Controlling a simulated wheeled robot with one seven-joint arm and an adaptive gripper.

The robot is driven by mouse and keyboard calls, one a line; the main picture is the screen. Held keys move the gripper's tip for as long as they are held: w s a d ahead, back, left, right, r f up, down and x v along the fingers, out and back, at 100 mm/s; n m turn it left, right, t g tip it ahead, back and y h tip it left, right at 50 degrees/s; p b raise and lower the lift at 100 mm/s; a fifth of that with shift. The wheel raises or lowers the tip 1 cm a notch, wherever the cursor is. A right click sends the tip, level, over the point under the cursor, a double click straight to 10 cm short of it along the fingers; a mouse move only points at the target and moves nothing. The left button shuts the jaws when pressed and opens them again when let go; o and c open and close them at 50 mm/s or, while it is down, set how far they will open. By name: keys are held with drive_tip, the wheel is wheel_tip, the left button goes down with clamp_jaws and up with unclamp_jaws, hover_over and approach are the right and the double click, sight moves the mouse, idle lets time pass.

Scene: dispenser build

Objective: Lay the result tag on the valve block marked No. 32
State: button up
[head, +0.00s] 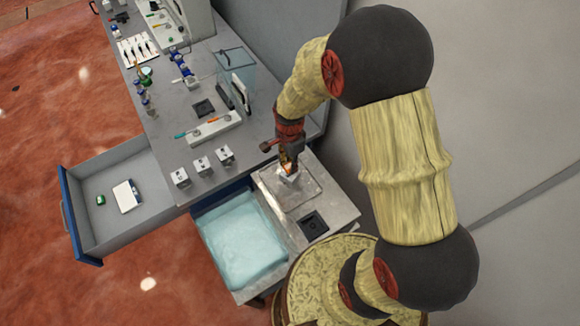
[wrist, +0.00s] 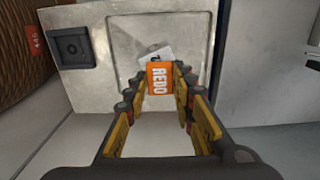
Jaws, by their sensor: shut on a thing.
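An orange result tag (wrist: 160,79) marked "REDO" is between my gripper's fingertips (wrist: 159,82) in the wrist view, and my gripper is shut on it. A pale block (wrist: 152,53) lies just beyond the tag; its marking is mostly hidden and I cannot read the number. In the head view my gripper (head: 289,166) points down over this pale block (head: 290,178) on a metal tray (head: 305,195). I cannot tell whether the tag touches the block. Three more pale blocks, a left one (head: 180,178), a middle one (head: 202,167) and a right one (head: 225,155), stand on the counter; their numbers are unreadable.
An open drawer (head: 110,235) holds a white item (head: 127,196). A glass case (head: 237,75) and a rack with pens (head: 213,130) are on the counter.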

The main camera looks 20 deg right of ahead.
drive_tip(key=shift+f, duration=1.5)
drive_tip(key=shift+f, duration=0.2)
drive_tip(key=o, duration=1)
drive_tip(key=shift+o, duration=0.2)
drive_tip(key=shift+r, duration=0.1)
